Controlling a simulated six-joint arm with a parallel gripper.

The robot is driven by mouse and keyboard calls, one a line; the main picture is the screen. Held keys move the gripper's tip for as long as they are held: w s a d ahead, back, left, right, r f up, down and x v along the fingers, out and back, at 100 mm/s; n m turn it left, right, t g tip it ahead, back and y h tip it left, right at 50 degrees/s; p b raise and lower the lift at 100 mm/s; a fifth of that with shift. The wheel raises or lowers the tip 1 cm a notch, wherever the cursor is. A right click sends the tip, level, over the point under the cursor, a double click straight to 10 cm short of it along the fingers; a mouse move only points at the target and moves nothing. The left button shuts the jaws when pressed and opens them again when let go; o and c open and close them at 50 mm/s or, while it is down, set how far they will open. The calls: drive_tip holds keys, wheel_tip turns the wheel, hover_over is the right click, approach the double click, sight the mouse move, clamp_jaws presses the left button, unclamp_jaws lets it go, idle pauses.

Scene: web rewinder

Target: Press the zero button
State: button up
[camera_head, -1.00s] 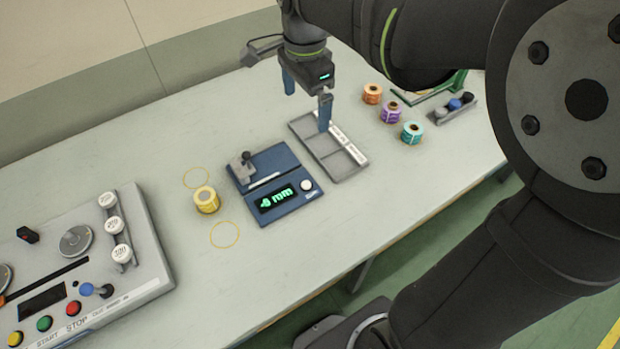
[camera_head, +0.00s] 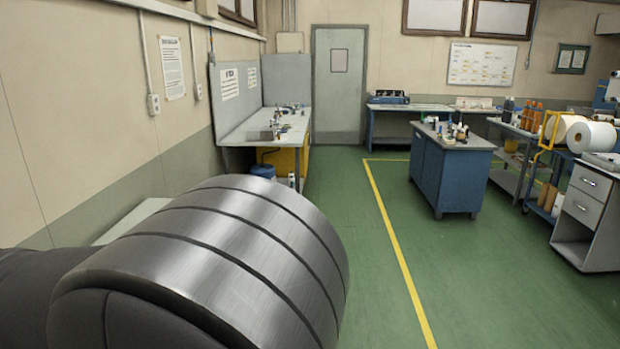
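Neither the zero button nor the blue device with the green display is in view now. My gripper is not in view either, so its fingers cannot be seen. Only a thin pale strip of a bench top (camera_head: 137,217) shows at the left by the wall. The lower left of the view is blocked, which hides most of that bench.
A bench (camera_head: 262,134) with small items stands along the left wall. A blue cabinet (camera_head: 452,168) stands right of centre. A grey drawer unit (camera_head: 588,205) and white rolls (camera_head: 590,137) are at the right. The green floor (camera_head: 376,260) between is clear.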

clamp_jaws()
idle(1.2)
